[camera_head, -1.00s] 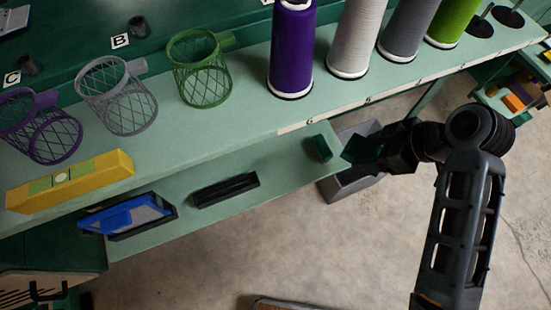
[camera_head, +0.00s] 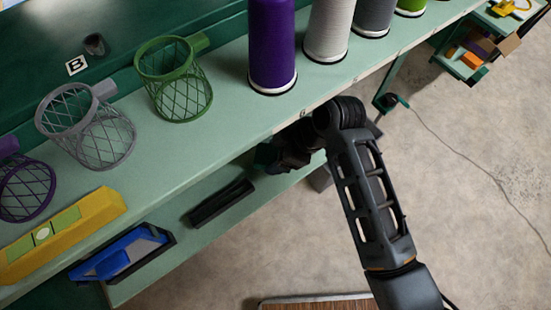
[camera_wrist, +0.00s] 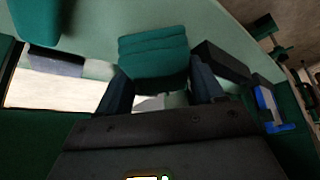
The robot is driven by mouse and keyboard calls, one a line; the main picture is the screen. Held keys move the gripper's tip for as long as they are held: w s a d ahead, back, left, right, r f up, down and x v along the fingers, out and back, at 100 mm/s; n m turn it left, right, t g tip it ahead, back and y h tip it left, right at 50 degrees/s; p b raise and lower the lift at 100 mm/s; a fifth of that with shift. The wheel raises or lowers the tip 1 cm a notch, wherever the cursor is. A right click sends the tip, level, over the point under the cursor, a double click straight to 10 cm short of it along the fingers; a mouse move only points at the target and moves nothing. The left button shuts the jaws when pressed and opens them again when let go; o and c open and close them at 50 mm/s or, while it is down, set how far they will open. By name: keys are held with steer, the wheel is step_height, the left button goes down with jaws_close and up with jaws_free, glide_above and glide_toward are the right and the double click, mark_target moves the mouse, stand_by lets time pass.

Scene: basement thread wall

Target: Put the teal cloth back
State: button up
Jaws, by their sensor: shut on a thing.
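The teal cloth (camera_wrist: 153,55) looks like a thick folded pad in the wrist view. It sits between the two fingers of my gripper (camera_wrist: 160,88), which is shut on it. In the head view my gripper (camera_head: 272,157) is a dark shape at the lower shelf, below the purple spool. My arm hides most of it there, and I cannot clearly make out the cloth. In the wrist view the cloth is over the pale green lower shelf (camera_wrist: 215,30). I cannot tell whether it touches the shelf.
A dark narrow tray (camera_head: 221,203) lies on the lower shelf left of my gripper, with a blue item (camera_head: 120,252) farther left. A second teal piece (camera_wrist: 38,20) shows in the wrist view. Spools, including a purple one (camera_head: 271,50), and wire baskets stand above.

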steer(key=shift+a+f, duration=0.1)
steer(key=shift+f, duration=2)
steer(key=shift+f, duration=0.1)
steer(key=o, duration=1)
steer(key=v, duration=1.2)
steer(key=shift+p, duration=0.4)
